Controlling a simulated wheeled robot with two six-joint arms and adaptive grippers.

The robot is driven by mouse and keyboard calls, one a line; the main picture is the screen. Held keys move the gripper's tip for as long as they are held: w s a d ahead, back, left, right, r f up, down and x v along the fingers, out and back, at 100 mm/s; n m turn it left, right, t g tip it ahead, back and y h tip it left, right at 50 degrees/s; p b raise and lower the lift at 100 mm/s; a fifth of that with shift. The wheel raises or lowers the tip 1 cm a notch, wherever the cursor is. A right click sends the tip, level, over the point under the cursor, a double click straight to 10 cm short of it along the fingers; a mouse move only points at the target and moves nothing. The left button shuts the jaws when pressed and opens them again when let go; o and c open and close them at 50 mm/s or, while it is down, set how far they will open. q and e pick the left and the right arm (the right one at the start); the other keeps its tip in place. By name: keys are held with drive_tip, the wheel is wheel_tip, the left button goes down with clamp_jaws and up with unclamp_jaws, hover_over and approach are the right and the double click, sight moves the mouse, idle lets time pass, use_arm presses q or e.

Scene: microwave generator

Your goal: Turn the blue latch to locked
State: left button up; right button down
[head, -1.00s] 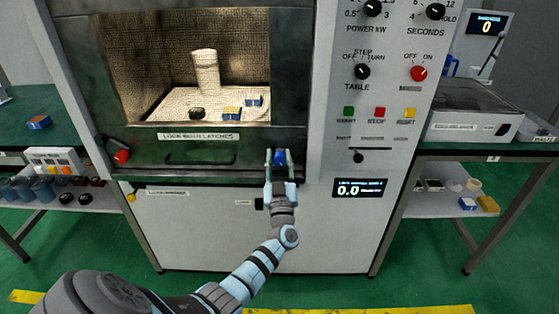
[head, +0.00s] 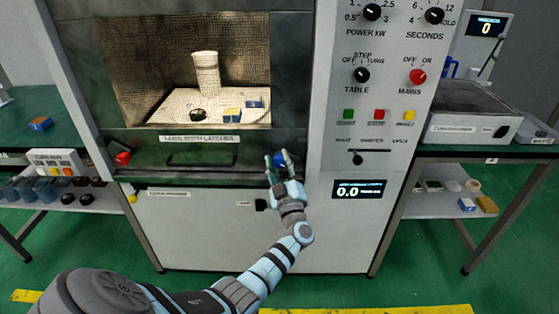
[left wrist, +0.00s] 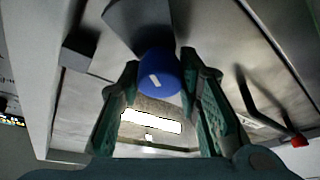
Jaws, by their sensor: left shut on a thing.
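The blue latch (head: 280,159) is at the lower right of the microwave door, by the door's right edge. My left gripper (head: 278,161) is at it, with its fingers on both sides of the latch knob. In the left wrist view the round blue knob (left wrist: 158,72) with a short slanted white mark sits between the green fingers (left wrist: 158,78). The gripper is shut on it and tilted. The fingers partly hide the latch in the head view. A red latch (head: 122,158) is at the door's lower left. My right gripper is not in view.
The door label (head: 200,139) reads about locking both latches. A dark door handle (head: 198,158) lies below it. Behind the window stand a pale cup (head: 206,75) and small blocks. A control panel (head: 385,100) is at the right. The floor in front is open.

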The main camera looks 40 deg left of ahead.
use_arm(q)
drive_tip(key=n+g+p, duration=0.1)
drive_tip(key=n, duration=0.2)
drive_tip(key=shift+n+g, duration=0.3)
drive_tip(key=n+g+p, duration=0.1)
drive_tip(key=n, duration=0.3)
drive_tip(key=shift+g, duration=0.3)
drive_tip(key=n+h+p, duration=0.1)
drive_tip(key=n, duration=0.2)
drive_tip(key=n+g+h+p, duration=0.1)
drive_tip(key=n+p, duration=0.1)
drive_tip(key=n, duration=0.1)
drive_tip(key=shift+f+g+p, duration=0.1)
drive_tip(key=shift+g+p, duration=0.2)
drive_tip(key=o, duration=1.1)
drive_tip(key=shift+o, duration=0.2)
